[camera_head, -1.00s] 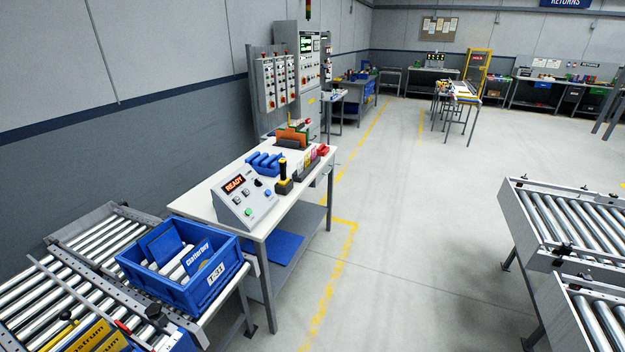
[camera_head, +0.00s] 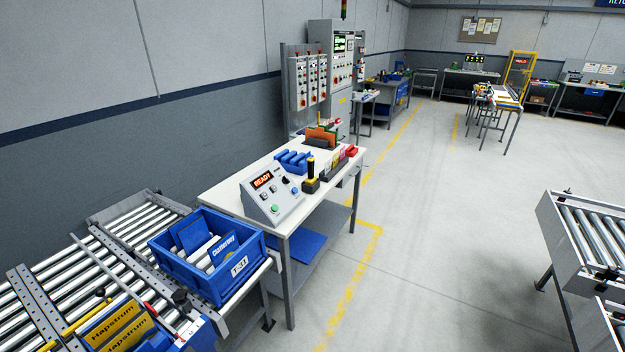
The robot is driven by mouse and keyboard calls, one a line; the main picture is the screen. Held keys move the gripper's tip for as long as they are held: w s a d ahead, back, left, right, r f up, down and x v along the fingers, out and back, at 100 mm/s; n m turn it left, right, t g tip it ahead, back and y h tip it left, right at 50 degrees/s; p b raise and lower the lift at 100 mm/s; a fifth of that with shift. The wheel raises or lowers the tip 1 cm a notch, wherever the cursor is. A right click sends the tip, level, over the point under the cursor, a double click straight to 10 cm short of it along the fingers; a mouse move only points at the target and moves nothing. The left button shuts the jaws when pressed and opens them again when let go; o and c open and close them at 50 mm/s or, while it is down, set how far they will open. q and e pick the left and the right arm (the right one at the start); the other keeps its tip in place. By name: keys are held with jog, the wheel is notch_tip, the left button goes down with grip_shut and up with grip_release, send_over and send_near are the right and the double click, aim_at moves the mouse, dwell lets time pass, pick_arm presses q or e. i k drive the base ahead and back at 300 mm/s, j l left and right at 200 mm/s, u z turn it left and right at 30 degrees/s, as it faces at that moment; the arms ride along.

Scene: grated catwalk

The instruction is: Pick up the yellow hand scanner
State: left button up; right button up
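A small upright black-and-yellow item (camera_head: 311,174) stands on the white-topped table (camera_head: 228,199), right of the grey READY console. It looks like the yellow hand scanner in a dark holder, but it is too small to be certain. Neither of my grippers shows in the head view.
The READY console (camera_head: 273,194), blue holders (camera_head: 293,160) and a red item (camera_head: 351,151) share the table. Another conveyor (camera_head: 585,235) stands at right. The floor (camera_head: 440,210) between is clear.

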aim_at(311, 178)
jog(key=u, duration=3.65)
jog(key=k+l+z, duration=0.35)
jog(key=l, duration=0.25)
jog(key=k, duration=0.1)
